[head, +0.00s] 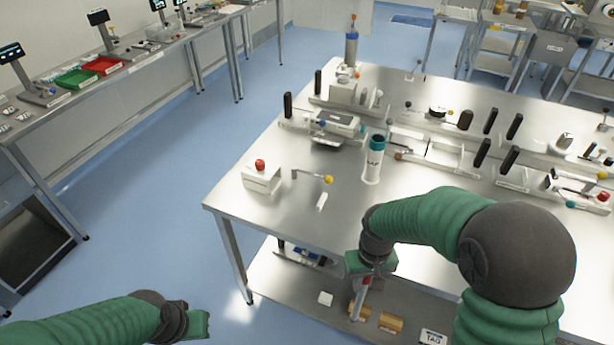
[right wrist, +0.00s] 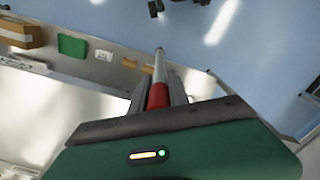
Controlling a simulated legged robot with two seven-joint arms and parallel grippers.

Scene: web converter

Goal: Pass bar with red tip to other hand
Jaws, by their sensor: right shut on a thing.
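The bar with the red tip (right wrist: 158,72) is a thin grey rod with a red section. My right gripper (right wrist: 157,97) is shut around it near the red part, and the grey end points away from the gripper. In the head view the bar (head: 357,305) hangs tilted downward from my right gripper (head: 367,281), in front of the table's near edge. The part inside the jaws is hidden. My left gripper (head: 197,324) is at the lower left of the head view, well apart from the bar; its jaw opening does not show clearly.
A steel table (head: 250,205) with several fixtures stands ahead. A white box with a red button (head: 261,177) and a white-and-teal canister (head: 373,160) stand on it. Its lower shelf (head: 285,290) holds small boxes. Open blue floor (head: 165,230) lies left of the table.

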